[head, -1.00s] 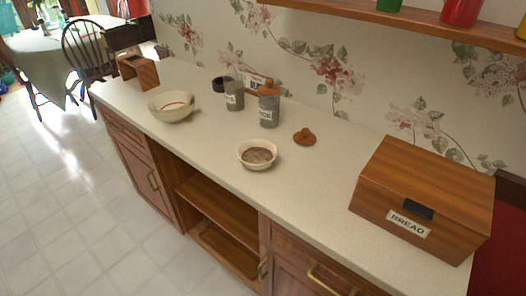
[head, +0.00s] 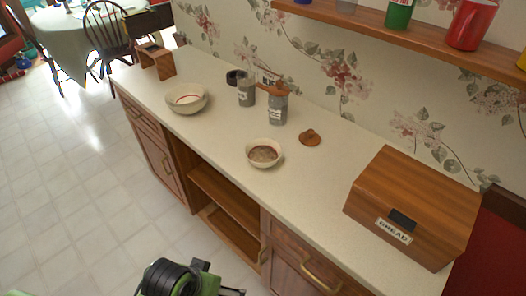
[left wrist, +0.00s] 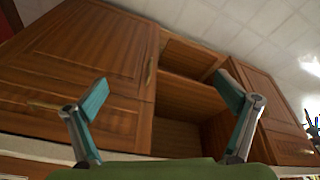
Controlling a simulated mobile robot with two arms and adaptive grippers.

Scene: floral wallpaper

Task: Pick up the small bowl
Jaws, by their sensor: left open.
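The small bowl (head: 264,153) is white with a brownish inside and stands upright on the counter (head: 215,140), near its front edge, in the head view. A larger cream bowl (head: 187,108) stands farther left on the same counter. My left gripper (left wrist: 163,88) is open and empty in the left wrist view, with wooden cabinet fronts and an open shelf beyond its fingers. Part of my left arm shows at the bottom of the head view, low in front of the counter and well apart from the small bowl. My right gripper is not in view.
Grey canisters (head: 277,108) stand behind the small bowl, with a brown lid (head: 310,138) to their right. A wooden bread box (head: 420,205) sits at the right. A wall shelf (head: 400,35) holds cups above. Counter between bowl and bread box is clear.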

